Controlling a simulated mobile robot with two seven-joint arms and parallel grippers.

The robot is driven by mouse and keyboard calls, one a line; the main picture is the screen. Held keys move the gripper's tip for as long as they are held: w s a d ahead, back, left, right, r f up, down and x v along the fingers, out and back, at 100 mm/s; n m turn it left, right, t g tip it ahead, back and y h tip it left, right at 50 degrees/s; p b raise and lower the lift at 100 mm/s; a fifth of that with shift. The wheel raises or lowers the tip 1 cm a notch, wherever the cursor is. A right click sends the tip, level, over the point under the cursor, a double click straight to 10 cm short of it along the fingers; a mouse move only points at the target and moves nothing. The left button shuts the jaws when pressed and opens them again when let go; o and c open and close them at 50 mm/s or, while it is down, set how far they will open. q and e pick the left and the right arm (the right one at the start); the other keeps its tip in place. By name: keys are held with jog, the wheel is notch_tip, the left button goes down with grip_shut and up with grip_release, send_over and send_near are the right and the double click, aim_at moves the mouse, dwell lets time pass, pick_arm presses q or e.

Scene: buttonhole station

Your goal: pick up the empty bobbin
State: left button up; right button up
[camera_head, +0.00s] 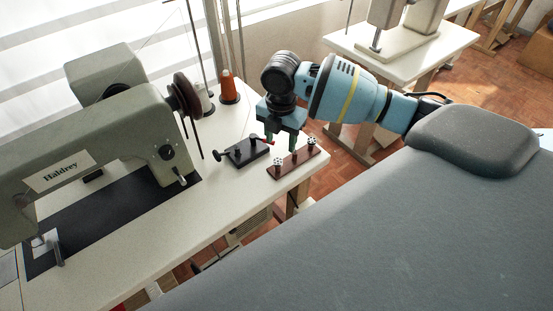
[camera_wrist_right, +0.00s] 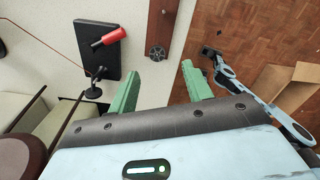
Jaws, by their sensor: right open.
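A dark brown bobbin rack (camera_head: 297,165) lies near the right end of the white sewing table. Two small metal bobbins stand on it, the near-left bobbin (camera_head: 278,163) and the far-right bobbin (camera_head: 311,142). I cannot tell which one is empty. My right gripper (camera_head: 281,143) points down above the rack, its green fingers apart and nothing held. In the right wrist view, the rack (camera_wrist_right: 163,18) and one bobbin (camera_wrist_right: 157,53) show just beyond the gap between the open fingers (camera_wrist_right: 162,67). The other bobbin is out of that view. My left gripper is not in view.
A black block with a red-handled lever (camera_head: 248,151) sits just left of the rack. A grey-green sewing machine (camera_head: 105,145) and an orange thread spool (camera_head: 229,88) stand farther left. The table edge lies close to the rack's right; beyond is floor.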

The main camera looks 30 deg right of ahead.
aim_at(278, 160)
notch_tip(278, 160, down, 2)
jog(key=shift+w+f, duration=0.1)
jog(key=shift+w, duration=0.05)
jog(key=shift+w+a+f, duration=0.1)
jog(key=shift+a+f, duration=0.05)
jog(key=shift+f, duration=1.1)
jog(key=shift+a+f, duration=0.1)
jog(key=shift+f, duration=1.15)
jog(key=c, duration=1.1)
